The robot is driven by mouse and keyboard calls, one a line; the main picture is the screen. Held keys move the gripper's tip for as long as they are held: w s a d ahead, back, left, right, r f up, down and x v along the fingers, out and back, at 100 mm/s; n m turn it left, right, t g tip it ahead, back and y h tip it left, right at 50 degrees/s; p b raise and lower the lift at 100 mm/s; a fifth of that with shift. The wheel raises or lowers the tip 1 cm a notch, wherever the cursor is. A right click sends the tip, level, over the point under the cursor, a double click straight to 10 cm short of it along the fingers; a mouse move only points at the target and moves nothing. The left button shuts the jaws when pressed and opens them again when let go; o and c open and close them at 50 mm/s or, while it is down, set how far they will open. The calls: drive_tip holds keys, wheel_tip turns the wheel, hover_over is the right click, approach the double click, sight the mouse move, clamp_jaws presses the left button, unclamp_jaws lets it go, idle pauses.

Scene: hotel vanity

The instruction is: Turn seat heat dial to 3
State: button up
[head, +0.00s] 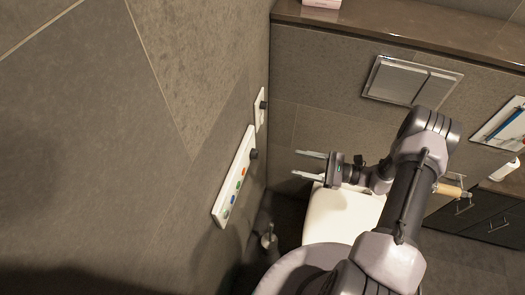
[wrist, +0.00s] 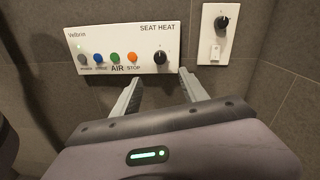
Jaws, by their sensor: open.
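The seat heat dial (wrist: 160,57) is a black knob at the right end of a white wall panel (wrist: 108,38), under the words SEAT HEAT. The number its pointer stands at is too small to read. In the head view the dial (head: 253,154) sticks out from the panel (head: 233,178) on the left wall. My gripper (head: 309,164) is open, its fingers pointing left toward the wall, apart from the dial. In the wrist view my gripper (wrist: 158,76) has its two fingertips spread to either side below the dial, with nothing between them.
A second white plate (wrist: 215,32) with a black knob is to the right of the panel. Several coloured buttons (wrist: 115,58) lie left of the dial. A white toilet (head: 335,215) is below my arm. A flush plate (head: 410,82) is on the back wall, under a brown ledge (head: 400,24).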

sight(254, 154)
drive_tip(key=b+x, duration=0.1)
drive_tip(key=x, duration=1.2)
drive_tip(key=shift+b, duration=0.35)
clamp_jaws()
